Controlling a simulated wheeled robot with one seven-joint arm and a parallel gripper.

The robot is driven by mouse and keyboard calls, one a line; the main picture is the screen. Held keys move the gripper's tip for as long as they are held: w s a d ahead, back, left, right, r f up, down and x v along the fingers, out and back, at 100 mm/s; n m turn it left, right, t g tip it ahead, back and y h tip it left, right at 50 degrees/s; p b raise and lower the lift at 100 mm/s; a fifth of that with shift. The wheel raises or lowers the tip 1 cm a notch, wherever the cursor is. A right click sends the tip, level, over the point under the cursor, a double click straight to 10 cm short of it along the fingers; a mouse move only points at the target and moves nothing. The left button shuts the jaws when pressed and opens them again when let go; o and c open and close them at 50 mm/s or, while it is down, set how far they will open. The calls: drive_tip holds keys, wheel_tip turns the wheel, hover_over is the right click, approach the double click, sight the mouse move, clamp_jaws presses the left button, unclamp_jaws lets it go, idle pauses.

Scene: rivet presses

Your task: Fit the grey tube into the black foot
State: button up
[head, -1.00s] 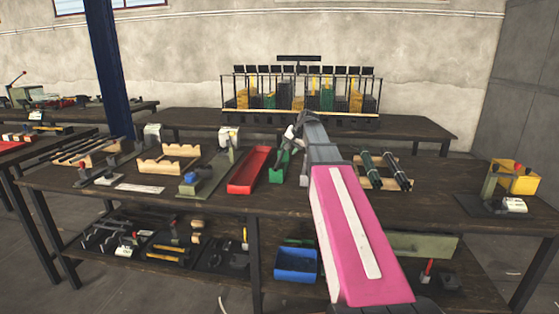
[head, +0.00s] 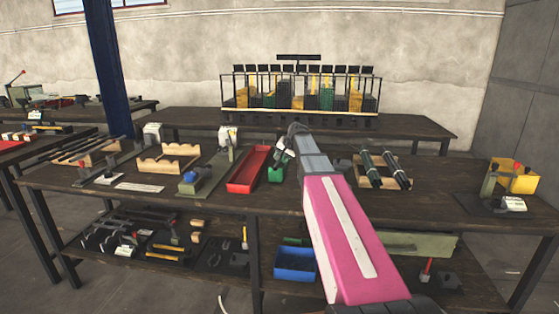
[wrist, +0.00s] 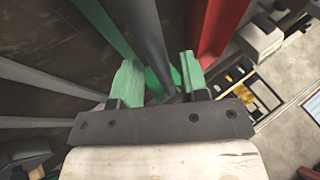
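My gripper (wrist: 160,82) has two green-padded fingertips that stand apart. A grey tube (wrist: 148,35) runs from the top of the wrist view down into the gap between them, with some space showing beside it. I cannot tell how far below the fingertips it lies. In the head view my gripper (head: 283,148) is small, over the green bin (head: 276,173) and beside the red tray (head: 249,170). My arm hides part of the bench there. I cannot make out the black foot for certain in either view.
A wooden rack with two dark tubes (head: 384,170) stands right of my arm. A notched wooden stand (head: 168,160) and a press (head: 203,180) are to the left. A yellow-boxed device (head: 513,178) is at the far right. The bench front (head: 420,200) right of my arm is clear.

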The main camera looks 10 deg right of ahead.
clamp_jaws()
drive_tip(key=shift+r, duration=0.1)
